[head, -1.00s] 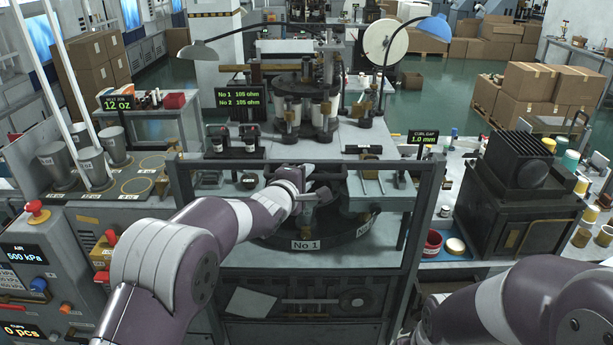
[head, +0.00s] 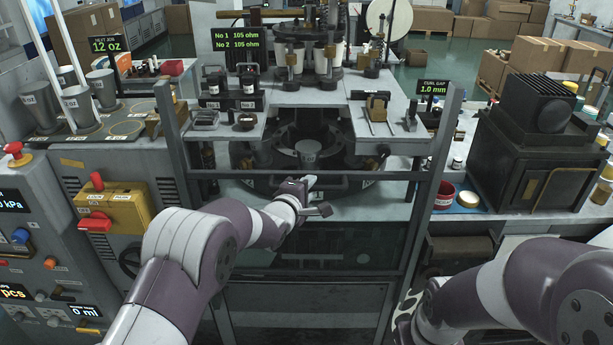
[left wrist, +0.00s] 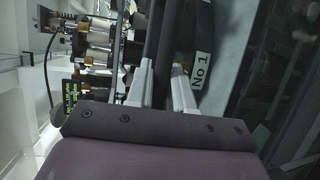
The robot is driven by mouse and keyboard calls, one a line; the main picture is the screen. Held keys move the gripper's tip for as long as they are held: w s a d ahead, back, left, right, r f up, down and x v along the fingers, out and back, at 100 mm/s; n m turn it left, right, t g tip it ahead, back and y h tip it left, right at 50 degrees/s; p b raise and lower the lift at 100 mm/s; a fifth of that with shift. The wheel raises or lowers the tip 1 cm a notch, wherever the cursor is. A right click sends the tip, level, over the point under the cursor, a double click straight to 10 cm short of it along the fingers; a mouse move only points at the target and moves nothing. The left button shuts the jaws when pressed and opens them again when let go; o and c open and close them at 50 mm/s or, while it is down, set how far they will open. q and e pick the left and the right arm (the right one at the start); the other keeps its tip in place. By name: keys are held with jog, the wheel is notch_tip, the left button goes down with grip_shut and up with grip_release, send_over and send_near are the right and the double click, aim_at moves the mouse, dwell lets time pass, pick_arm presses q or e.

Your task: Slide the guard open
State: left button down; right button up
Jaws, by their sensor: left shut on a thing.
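The guard (head: 385,175) is a clear pane with a grey top rail, set between two upright posts (head: 435,150) at the front of the machine. Its rail now sits well below the tops of the posts, and the turret (head: 307,150) shows above it. My left gripper (head: 310,190) is at the middle of the rail, shut on the guard's dark handle bar. In the left wrist view the two pale fingers (left wrist: 160,85) stand on either side of the dark bar (left wrist: 157,45). My right arm shows at lower right; its gripper is out of view.
A yellow box with red knobs (head: 115,208) stands left of the guard. Metal cups (head: 80,105) stand on the left bench. A black finned unit (head: 535,145) and a red bowl (head: 443,195) are on the right bench. Open floor shows far behind.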

pick_arm(q)
jog(key=b, duration=0.5)
send_near(312, 218)
jog(key=w+d, duration=0.1)
jog(key=w+d+r, duration=0.1)
jog(key=w, duration=0.1)
jog(key=w+d+r, duration=0.1)
jog(key=shift+w, duration=0.3)
pick_arm(e)
notch_tip(312, 218, down, 7)
jog(key=shift+r, duration=0.2)
pick_arm(q)
jog(key=c, duration=1.4)
grip_release()
jog(key=o, duration=0.3)
jog(key=shift+d, duration=0.2)
jog(key=b+v, duration=0.1)
jog(key=v, duration=1.1)
jog(key=shift+s+r+b, duration=0.2)
jog(key=shift+s+b, duration=0.15)
pick_arm(e)
jog(key=shift+d+f, duration=0.15)
jog(key=shift+f, duration=0.65)
